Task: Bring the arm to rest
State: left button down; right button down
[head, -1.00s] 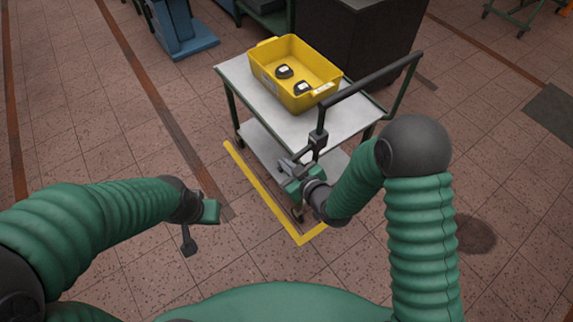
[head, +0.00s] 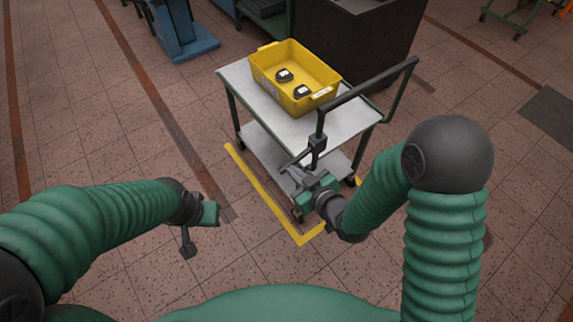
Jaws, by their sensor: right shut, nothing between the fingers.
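My right arm comes in from the right. Its gripper (head: 293,175) is shut and empty, in front of the cart's near end, below the handle in the picture. My left gripper (head: 198,238) is at the left, over bare floor. Its fingers show only in part, and I cannot tell whether they are open or shut.
A two-shelf cart (head: 285,125) with a dark push handle (head: 368,80) stands ahead. On its top is a yellow bin (head: 262,72) holding two dark objects (head: 284,75) with white labels. Yellow tape (head: 262,194) marks the floor. Floor at the left is clear.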

jog(key=shift+v, duration=1.15)
jog(key=d+r+m+g+h+p, duration=0.1)
jog(key=d+m+g+h+p, duration=0.2)
jog(key=d, duration=0.4)
jog(key=s+d+r+m+g+h+p, duration=0.2)
jog(key=s+d+r+m+g, duration=0.3)
jog(key=s+d, duration=0.4)
jog(key=s+h, duration=0.1)
jog(key=s, duration=0.2)
jog(key=shift+s+d+r+h+p, duration=0.15)
jog(key=shift+s+d+h+p, duration=0.2)
jog(key=shift+d+h+p, duration=0.05)
